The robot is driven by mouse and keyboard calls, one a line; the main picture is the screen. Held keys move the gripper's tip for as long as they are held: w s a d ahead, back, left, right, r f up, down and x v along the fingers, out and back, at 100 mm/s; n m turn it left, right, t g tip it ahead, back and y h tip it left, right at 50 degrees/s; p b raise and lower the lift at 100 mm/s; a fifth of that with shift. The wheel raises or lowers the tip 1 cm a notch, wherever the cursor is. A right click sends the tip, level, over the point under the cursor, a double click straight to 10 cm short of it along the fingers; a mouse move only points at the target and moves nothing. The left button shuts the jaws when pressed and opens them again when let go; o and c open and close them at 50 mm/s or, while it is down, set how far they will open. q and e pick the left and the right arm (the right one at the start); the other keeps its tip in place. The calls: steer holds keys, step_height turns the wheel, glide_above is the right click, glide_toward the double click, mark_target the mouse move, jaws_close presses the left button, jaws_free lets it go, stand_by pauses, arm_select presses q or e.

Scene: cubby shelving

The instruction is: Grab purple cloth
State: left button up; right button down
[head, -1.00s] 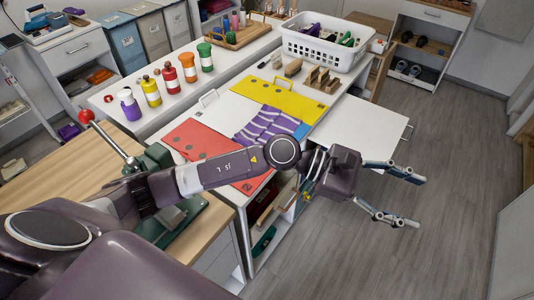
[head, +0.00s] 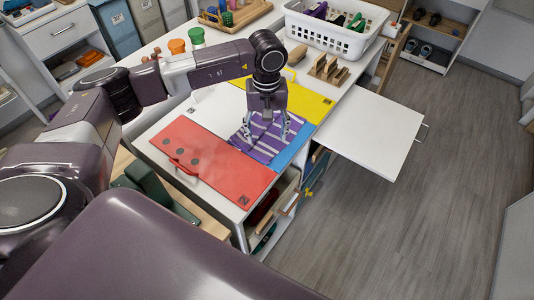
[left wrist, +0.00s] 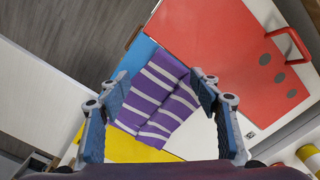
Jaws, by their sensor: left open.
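The purple cloth (head: 262,137) with white stripes lies folded on the white worktop, between a red panel and a yellow panel and partly over a blue one. My left gripper (head: 264,136) points down over the cloth, its fingers spread to either side. In the left wrist view the cloth (left wrist: 158,103) lies between the two open fingers of the left gripper (left wrist: 160,95), with nothing held. I cannot tell how much height is left between the fingertips and the cloth. My right gripper is not in view.
The red panel (head: 215,165) has a handle and dark round spots. A yellow panel (head: 305,104) lies behind the cloth. A white basket (head: 335,35) and a wooden rack (head: 327,69) stand farther back. A white pulled-out board (head: 372,136) juts out at right above clear floor.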

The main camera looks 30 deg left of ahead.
mark_target(266, 161)
arm_select(q)
steer(key=f+b, duration=0.1)
steer(key=f, duration=0.2)
steer(key=shift+s+f, duration=0.15)
steer(key=shift+s, duration=0.05)
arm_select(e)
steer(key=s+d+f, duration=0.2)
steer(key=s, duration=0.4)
arm_select(q)
steer(key=f+b, duration=0.1)
steer(key=f, duration=0.1)
steer(key=f+b, duration=0.1)
steer(key=f, duration=0.1)
steer(key=shift+w, duration=0.2)
steer(key=shift+f+b, duration=0.9)
steer(key=shift+f, duration=0.25)
steer(key=shift+f+b, duration=0.1)
steer(key=shift+b, duration=0.2)
steer(key=shift+f+b, duration=0.3)
steer(key=shift+f, duration=0.05)
steer(key=shift+r, duration=0.1)
steer(key=shift+c, duration=1.1)
steer(key=shift+s, duration=0.15)
steer(key=c, duration=1.3)
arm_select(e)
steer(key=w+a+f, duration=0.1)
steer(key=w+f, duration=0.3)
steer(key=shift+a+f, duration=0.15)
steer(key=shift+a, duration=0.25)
